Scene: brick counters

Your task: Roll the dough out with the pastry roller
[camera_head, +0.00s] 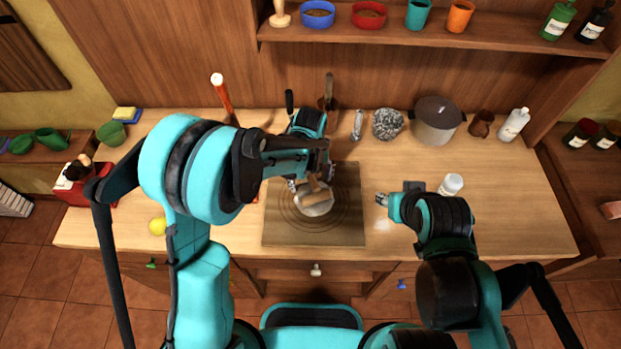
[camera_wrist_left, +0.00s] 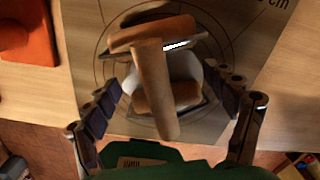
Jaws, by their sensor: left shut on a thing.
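The wooden pastry roller (camera_head: 318,186) is over the dark round-ringed mat (camera_head: 285,236) on the counter. It has a long wooden handle and a wooden roller at each end, seen well in the left wrist view (camera_wrist_left: 155,90). The pale dough (camera_head: 315,208) lies on the mat under the roller, partly hidden by it; it also shows in the left wrist view (camera_wrist_left: 184,66). My left gripper (camera_head: 312,185) is shut on the pastry roller, with a finger on each side. Whether the roller touches the dough is unclear. My right gripper (camera_head: 381,199) is right of the mat; its finger opening is too small to judge.
A yellow ball (camera_head: 157,226) lies at the left front. The counter right of the mat is mostly clear.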

